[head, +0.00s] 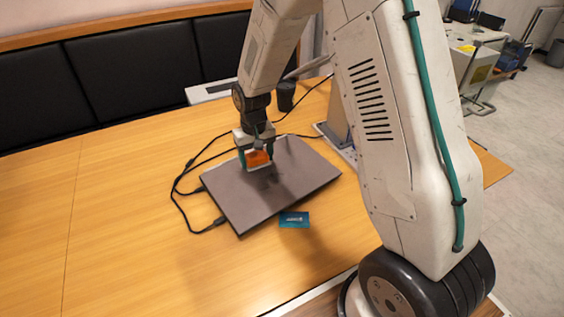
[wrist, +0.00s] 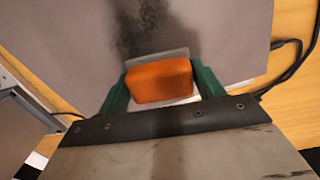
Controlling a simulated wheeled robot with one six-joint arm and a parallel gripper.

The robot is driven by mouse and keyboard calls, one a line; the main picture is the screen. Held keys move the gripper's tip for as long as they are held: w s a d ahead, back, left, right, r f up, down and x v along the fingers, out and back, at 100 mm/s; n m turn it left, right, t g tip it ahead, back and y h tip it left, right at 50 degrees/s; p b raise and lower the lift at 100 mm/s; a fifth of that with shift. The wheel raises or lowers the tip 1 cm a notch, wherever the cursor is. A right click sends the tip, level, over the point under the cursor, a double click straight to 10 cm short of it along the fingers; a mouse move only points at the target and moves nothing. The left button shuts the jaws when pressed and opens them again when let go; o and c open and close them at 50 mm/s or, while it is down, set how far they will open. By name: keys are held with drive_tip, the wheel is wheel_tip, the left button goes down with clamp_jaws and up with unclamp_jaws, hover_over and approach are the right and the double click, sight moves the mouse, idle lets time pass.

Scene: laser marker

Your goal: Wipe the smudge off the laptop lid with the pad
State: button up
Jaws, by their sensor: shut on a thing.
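The closed grey laptop (head: 298,178) lies on the wooden table, its lid facing up. My gripper (head: 257,160) is over the far left part of the lid, pointing down. It is shut on an orange pad (head: 258,158). In the wrist view, the orange pad (wrist: 160,80) sits between the green fingers of my gripper (wrist: 160,88), with a pale plate edge behind it. A dark smudge (wrist: 135,30) shows on the lid (wrist: 225,40) just beyond the pad. I cannot tell whether the pad touches the lid.
A blue card (head: 294,220) lies on the table in front of the laptop. Black cables (head: 178,190) run from the laptop's left side. A dark cup (head: 286,96) stands behind. The table (head: 120,220) is clear at left.

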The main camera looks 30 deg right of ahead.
sight(257, 155)
drive_tip(key=shift+r, duration=2.45)
drive_tip(key=shift+s, duration=0.1)
